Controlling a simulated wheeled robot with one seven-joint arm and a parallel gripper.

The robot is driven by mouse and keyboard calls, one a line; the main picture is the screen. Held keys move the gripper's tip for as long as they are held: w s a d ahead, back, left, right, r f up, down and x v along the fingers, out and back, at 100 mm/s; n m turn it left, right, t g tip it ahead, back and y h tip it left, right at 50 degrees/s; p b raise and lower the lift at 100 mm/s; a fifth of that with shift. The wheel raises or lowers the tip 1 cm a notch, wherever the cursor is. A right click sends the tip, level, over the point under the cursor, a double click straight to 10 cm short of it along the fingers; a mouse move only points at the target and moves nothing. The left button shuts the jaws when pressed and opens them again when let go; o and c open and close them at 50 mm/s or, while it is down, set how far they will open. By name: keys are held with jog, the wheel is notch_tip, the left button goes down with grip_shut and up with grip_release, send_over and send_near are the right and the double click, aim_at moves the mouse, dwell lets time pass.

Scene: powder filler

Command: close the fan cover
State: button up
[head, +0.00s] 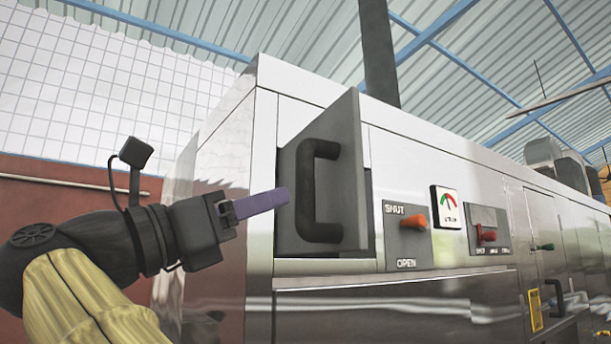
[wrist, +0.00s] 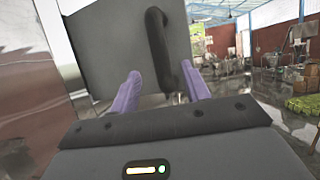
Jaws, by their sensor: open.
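The fan cover (head: 345,140) is a grey metal panel with a thick black C-shaped handle (head: 306,190). In the wrist view the cover (wrist: 110,45) fills the upper middle, and the handle (wrist: 158,40) runs down between the two spread fingers of my gripper (wrist: 162,82). The gripper is open and holds nothing. Whether a finger touches the handle is unclear.
Right of the cover are an orange SHUT/OPEN switch (head: 414,221), a dial gauge (head: 446,207) and a red switch (head: 487,234) on the machine front. The machine's left side wall (head: 215,170) is close to my arm.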

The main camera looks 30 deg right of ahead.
aim_at(297, 190)
jog(key=p+x, duration=0.3)
jog(key=x, duration=0.5)
jog(key=shift+w+d+p, duration=0.1)
jog(key=shift+w+p, duration=0.05)
jog(key=shift+p, duration=0.15)
jog(key=shift+d, duration=0.2)
jog(key=shift+s, duration=0.2)
jog(key=shift+w+a, duration=0.1)
jog(key=shift+w, duration=0.05)
jog(key=c, duration=0.3)
grip_shut()
